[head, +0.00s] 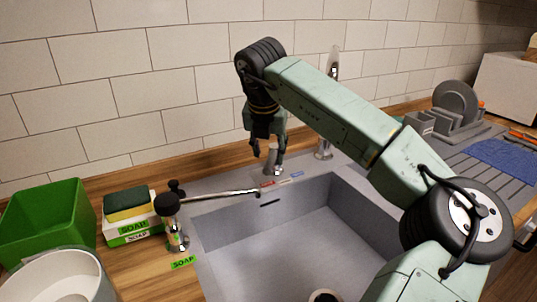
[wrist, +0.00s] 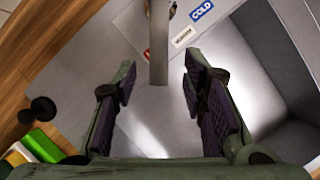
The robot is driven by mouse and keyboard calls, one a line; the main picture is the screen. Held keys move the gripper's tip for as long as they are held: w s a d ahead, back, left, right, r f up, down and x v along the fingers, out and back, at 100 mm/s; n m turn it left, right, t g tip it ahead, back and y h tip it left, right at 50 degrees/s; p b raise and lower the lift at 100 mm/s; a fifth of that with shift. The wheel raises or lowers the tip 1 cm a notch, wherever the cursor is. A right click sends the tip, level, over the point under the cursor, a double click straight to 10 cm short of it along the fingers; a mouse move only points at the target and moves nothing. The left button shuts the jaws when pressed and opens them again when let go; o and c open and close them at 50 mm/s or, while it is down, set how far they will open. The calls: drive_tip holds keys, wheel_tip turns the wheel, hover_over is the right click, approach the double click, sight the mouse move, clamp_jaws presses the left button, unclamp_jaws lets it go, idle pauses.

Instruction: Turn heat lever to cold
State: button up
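The heat lever is a grey metal bar (wrist: 158,45) in the wrist view, and its metal post (head: 272,160) shows below my gripper in the head view. My gripper (wrist: 160,82) is open, with one dark-padded finger on each side of the lever's end. Neither finger appears to touch it. In the head view my gripper (head: 267,148) points down over the lever. The blue COLD label (wrist: 202,10) lies up and right of the lever, beyond the white middle label (wrist: 183,37). A red label (wrist: 147,55) is mostly hidden behind the lever.
The grey sink (head: 265,240) lies below. A tall faucet (head: 323,150) stands right of the lever, partly behind my arm. A thin metal rod (head: 225,193) and a soap dispenser (head: 178,235) are at left, with a sponge (head: 128,203) and green bin (head: 45,220). The tiled wall is close behind.

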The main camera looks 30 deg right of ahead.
sight(270, 161)
drive_tip(key=shift+p+x, duration=0.45)
drive_tip(key=shift+x, duration=1.55)
drive_tip(key=shift+c, duration=0.4)
clamp_jaws()
